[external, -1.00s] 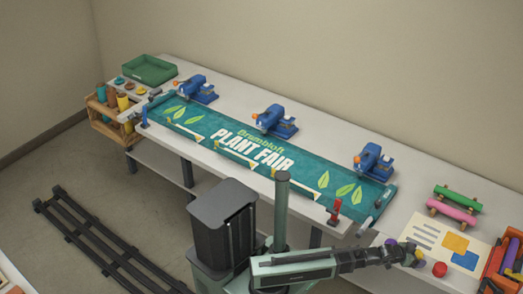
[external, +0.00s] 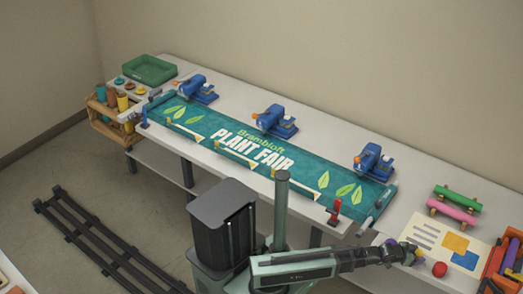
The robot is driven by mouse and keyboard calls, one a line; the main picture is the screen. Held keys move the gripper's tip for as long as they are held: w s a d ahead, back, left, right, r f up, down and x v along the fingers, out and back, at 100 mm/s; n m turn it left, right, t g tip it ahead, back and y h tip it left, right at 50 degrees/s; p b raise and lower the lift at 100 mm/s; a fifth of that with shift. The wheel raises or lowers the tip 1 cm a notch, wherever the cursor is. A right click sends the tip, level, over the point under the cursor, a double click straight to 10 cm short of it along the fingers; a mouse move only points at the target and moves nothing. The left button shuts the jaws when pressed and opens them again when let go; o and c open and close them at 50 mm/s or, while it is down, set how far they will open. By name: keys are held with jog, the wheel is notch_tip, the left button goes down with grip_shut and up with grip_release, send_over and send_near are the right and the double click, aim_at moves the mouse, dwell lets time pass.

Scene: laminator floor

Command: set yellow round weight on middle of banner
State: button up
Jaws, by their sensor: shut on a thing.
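The teal banner (external: 205,134) lies flat along the long table, with green leaves at both ends and the words "Brambloft PLANT FAIR" at its middle. My gripper (external: 411,254) is low over the right part of the table, off the banner's right end. It is shut on the yellow round weight (external: 416,253), which is small and mostly hidden by the jaws. I cannot tell whether the weight touches the table. A red round weight (external: 439,269) sits just right of my gripper, and a purple one (external: 391,241) is partly hidden behind the arm.
Several blue clamp-like devices (external: 272,120) stand along the banner's back edge. A red upright piece (external: 334,212) stands at its front right. A printed sheet (external: 450,243), pink and green rollers (external: 453,211) and an orange bin (external: 503,262) lie right. A green tray (external: 150,70) is far left.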

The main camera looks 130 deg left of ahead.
aim_at(418, 253)
notch_tip(418, 253, up, 20)
jog(key=p, duration=1.9)
jog(key=shift+f, duration=0.1)
notch_tip(418, 253, down, 20)
jog(key=b, duration=2)
jog(key=shift+f, duration=0.15)
jog(key=shift+r+p, duration=0.35)
jog(key=shift+f, duration=0.25)
jog(key=o, duration=1.2)
jog(key=shift+c, duration=0.2)
